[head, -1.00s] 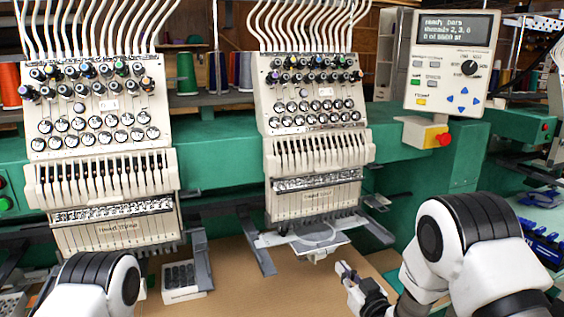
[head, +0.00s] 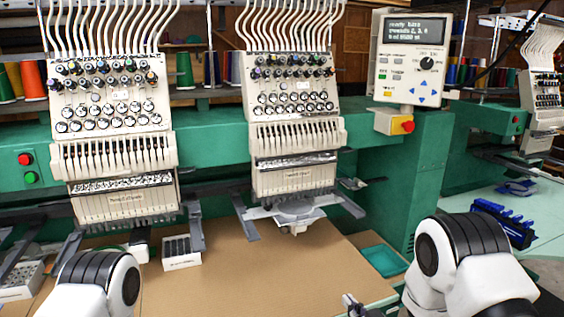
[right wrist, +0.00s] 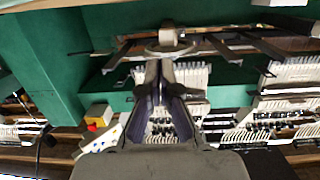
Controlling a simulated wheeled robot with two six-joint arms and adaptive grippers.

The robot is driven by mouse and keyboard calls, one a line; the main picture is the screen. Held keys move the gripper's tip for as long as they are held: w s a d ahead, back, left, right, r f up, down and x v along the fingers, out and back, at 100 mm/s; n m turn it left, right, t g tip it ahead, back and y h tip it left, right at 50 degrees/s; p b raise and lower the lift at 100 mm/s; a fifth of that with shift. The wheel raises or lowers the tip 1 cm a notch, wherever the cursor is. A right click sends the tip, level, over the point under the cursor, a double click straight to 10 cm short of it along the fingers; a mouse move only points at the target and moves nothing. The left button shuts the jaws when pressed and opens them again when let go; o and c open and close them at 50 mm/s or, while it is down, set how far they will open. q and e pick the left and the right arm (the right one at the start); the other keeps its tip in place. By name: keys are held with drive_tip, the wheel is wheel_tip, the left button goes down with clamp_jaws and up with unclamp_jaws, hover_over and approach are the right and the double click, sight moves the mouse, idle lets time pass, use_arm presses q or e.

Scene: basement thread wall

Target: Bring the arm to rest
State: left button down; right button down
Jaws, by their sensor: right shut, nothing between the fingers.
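My right gripper (head: 352,302) shows at the bottom edge of the head view, low over the front right of the brown table top (head: 255,275). Its fingers are shut and hold nothing. In the right wrist view the same gripper (right wrist: 160,68) points toward the embroidery machine, with the round hoop (right wrist: 172,50) beyond its tips. In the head view the hoop (head: 295,211) sits under the right sewing head, apart from the gripper. Of my left arm only a white and black link shows at the lower left; the left gripper is out of view.
Two sewing heads (head: 110,130) (head: 292,120) stand on the green machine beam. A control panel (head: 408,58) with a red stop button (head: 408,125) is at the right. A small compartment box (head: 181,262) and a teal tray (head: 384,260) lie on the table. The table's middle is clear.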

drive_tip(key=s+d+f+m+g+h, duration=0.1)
drive_tip(key=s+d+f+g+h, duration=0.15)
drive_tip(key=s+f, duration=0.55)
drive_tip(key=s+d+f+m+g+h, duration=0.1)
drive_tip(key=s+d+f+g, duration=0.25)
drive_tip(key=s+f, duration=0.4)
drive_tip(key=s+d+f+g, duration=0.1)
drive_tip(key=s+g, duration=0.3)
drive_tip(key=s, duration=0.8)
drive_tip(key=s+d+f+m+g+h, duration=0.1)
drive_tip(key=s+f+g, duration=0.2)
drive_tip(key=s, duration=0.9)
drive_tip(key=shift+s+d+g, duration=0.2)
drive_tip(key=shift+d+g, duration=0.05)
drive_tip(key=shift+g, duration=0.95)
drive_tip(key=shift+h, duration=0.25)
